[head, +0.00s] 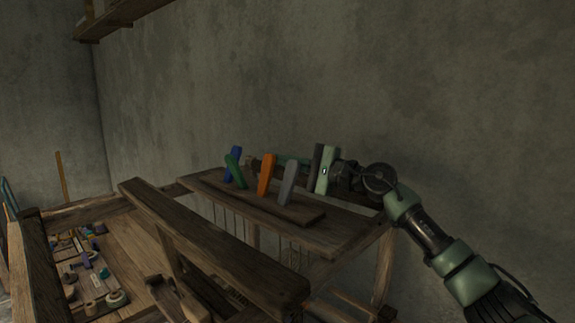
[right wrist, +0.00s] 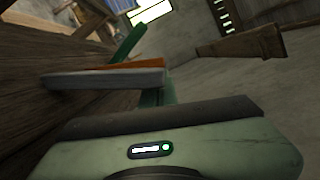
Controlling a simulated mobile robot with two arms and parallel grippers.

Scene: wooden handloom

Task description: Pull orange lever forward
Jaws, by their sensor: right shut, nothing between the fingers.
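The orange lever (head: 265,174) stands upright, slightly tilted, in the row on the loom's wooden top board. In the right wrist view the orange lever (right wrist: 148,65) shows as a narrow strip behind the grey lever. My right gripper (head: 281,159) comes in from the right, its slim green fingers shut and empty. They reach behind the grey lever toward the back side of the orange lever; I cannot tell whether they touch it. The fingers show partly in the right wrist view (right wrist: 157,92), with the grey lever covering part of them. My left gripper is not in view.
A grey lever (head: 288,183) stands right of the orange one. A green lever (head: 234,171) and a blue lever (head: 236,151) stand to its left. A thick loom beam (head: 205,240) runs in front. A tray with spools (head: 115,298) is at lower left. The wall is behind.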

